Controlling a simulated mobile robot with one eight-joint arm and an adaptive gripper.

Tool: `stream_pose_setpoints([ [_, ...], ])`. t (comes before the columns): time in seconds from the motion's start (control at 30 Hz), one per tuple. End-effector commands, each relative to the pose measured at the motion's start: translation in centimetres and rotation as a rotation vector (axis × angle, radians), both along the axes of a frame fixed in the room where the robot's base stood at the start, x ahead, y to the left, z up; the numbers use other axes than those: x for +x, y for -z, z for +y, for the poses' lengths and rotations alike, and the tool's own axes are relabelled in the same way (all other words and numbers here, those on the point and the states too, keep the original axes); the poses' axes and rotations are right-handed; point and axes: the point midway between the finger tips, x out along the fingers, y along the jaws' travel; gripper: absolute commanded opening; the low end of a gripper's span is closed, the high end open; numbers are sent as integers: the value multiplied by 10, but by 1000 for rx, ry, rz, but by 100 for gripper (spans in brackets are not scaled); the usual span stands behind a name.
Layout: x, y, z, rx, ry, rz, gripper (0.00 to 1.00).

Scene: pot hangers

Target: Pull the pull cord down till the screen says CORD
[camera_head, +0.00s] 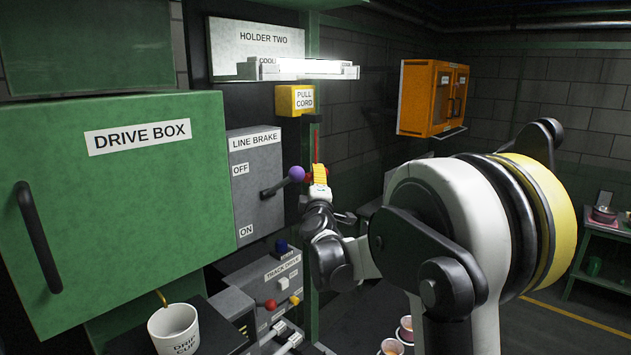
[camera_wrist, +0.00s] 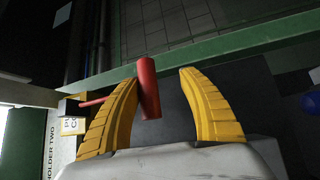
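The yellow pull cord box (camera_head: 296,100) is fixed to a green post in the head view, and a thin red cord (camera_head: 317,143) hangs below it. In the wrist view the cord (camera_wrist: 94,102) runs from the yellow box (camera_wrist: 72,125) to a red cylindrical handle (camera_wrist: 148,88). My gripper (camera_wrist: 158,78) is open, its two yellow fingers either side of the handle. The handle is closer to the left finger, with a clear gap on the right. In the head view my gripper (camera_head: 319,173) largely hides the handle. I cannot make out a screen.
The line brake panel (camera_head: 256,170) stands left of my gripper, its purple-knobbed lever (camera_head: 290,176) sticking out close to my fingers. Below are the track drive panel (camera_head: 278,276) and a white drip cup (camera_head: 174,329). An orange cabinet (camera_head: 432,98) hangs at the back.

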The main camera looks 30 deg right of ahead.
Motion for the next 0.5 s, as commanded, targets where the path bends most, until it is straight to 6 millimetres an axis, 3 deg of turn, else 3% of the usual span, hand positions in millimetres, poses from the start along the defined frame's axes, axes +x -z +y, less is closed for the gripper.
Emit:
stream_pose_setpoints([
  [0.3, -3, 0, 1, 0, 0, 0, 45],
  [0.5, -31, 4, 15, 0, 0, -1, 45],
])
